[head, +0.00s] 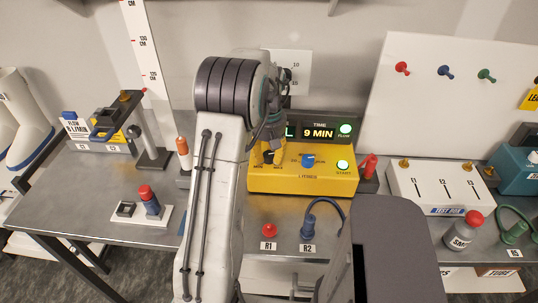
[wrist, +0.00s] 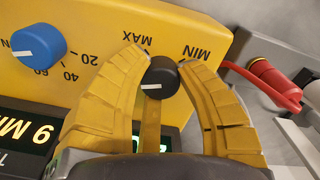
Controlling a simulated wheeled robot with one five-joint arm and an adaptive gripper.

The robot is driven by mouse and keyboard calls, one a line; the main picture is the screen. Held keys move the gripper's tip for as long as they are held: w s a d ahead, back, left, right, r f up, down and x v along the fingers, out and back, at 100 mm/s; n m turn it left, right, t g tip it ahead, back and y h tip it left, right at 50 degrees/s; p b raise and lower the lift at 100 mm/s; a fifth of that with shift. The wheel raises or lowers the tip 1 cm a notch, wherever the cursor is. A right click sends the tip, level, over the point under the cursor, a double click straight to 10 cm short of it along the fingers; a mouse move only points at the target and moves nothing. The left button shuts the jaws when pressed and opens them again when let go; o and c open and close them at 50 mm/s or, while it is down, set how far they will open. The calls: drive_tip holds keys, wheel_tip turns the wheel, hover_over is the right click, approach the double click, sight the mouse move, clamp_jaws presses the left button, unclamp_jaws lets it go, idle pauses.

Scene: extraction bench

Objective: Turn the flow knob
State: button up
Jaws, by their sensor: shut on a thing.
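The black knob (wrist: 161,86) on the yellow panel has a white pointer line and the words MIN and MAX beside it. I take it for the flow knob, though no FLOW label shows by it. In the wrist view its pointer points left. My gripper (wrist: 162,68) has its two yellow fingers on either side of this knob, shut on it. A lit green FLOW lamp (head: 345,129) is at the box's upper right.
A blue dial (head: 308,160) with numbers sits beside the black knob. The box display (head: 319,133) reads 9 MIN, with a green START button (head: 343,166) below. A red plug (head: 368,166) stands at the box's right. Plugs R1 (head: 269,231) and R2 (head: 308,227) are in front.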

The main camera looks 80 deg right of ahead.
sight(269, 154)
drive_tip(key=shift+a, duration=0.1)
clamp_jaws()
drive_tip(key=shift+f+n, duration=0.1)
drive_tip(key=shift+n, duration=2.1)
drive_tip(key=o, duration=1)
unclamp_jaws()
drive_tip(key=shift+c, duration=0.2)
wheel_tip(269, 154, up, 12)
